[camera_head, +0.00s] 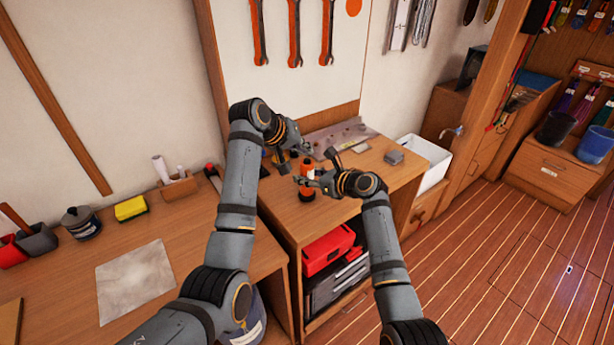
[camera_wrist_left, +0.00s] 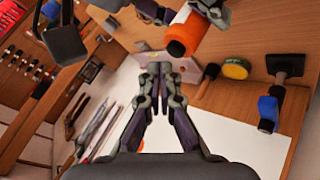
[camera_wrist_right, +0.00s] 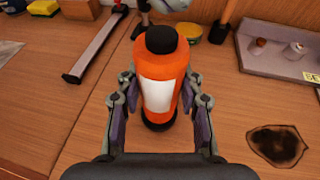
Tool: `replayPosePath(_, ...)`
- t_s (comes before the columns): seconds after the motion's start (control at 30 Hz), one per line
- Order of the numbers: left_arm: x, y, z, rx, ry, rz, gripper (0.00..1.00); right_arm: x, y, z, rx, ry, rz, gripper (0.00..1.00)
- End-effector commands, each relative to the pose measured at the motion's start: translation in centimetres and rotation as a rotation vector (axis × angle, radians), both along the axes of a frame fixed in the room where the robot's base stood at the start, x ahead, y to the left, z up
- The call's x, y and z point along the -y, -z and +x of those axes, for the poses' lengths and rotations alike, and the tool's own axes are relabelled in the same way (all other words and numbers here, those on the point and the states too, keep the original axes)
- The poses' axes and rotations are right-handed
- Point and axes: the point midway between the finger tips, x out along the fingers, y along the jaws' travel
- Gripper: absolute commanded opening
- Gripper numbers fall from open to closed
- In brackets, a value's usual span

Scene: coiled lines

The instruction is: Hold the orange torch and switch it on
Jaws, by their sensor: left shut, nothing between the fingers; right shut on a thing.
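The orange torch (camera_head: 307,171) has a black cap, a black base and a white label. It stands upright at the worktop, though I cannot tell whether its base touches. My right gripper (camera_head: 303,182) is shut around its body. In the right wrist view the torch (camera_wrist_right: 160,82) sits between the two fingers, its black cap (camera_wrist_right: 161,39) free above them. My left gripper (camera_head: 305,148) is shut and empty, close above and beside the torch. In the left wrist view its fingertips (camera_wrist_left: 158,68) are together, apart from the torch (camera_wrist_left: 186,36). No light from the torch is visible.
A red toolbox (camera_head: 328,249) sits on the shelf below. Wrenches (camera_head: 294,35) hang on the board behind.

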Motion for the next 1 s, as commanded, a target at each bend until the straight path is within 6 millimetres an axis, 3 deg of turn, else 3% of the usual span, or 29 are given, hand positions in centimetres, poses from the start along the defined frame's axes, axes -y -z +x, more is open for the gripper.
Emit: replayPosePath(1.0,0.0,1.1,0.0,0.000,0.000,0.000,0.00,0.0,-0.1,0.0,0.001,0.000,0.001,0.00)
